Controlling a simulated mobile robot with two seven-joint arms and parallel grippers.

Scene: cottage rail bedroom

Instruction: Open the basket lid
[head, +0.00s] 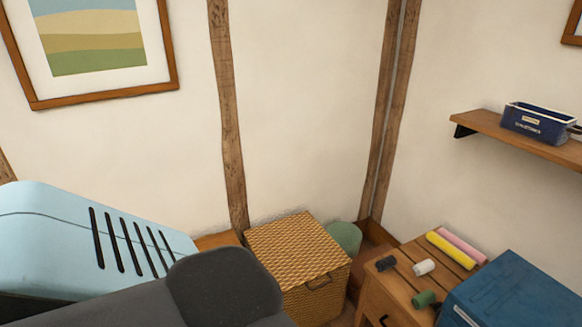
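A woven wicker basket (317,300) stands on the floor in the corner of the room, at the lower middle of the head view. Its flat lid (296,247) is down and looks shut. A dark handle shows on its front side. Part of the basket's left side is hidden behind a dark grey rounded shape in the foreground. Neither of my grippers shows in the head view.
A wooden cabinet (394,284) stands right of the basket, with yellow and pink rolls and small spools on top. A blue box (515,295) is at lower right. A green rounded object (345,236) sits behind the basket. A light blue slotted body (75,240) fills the lower left.

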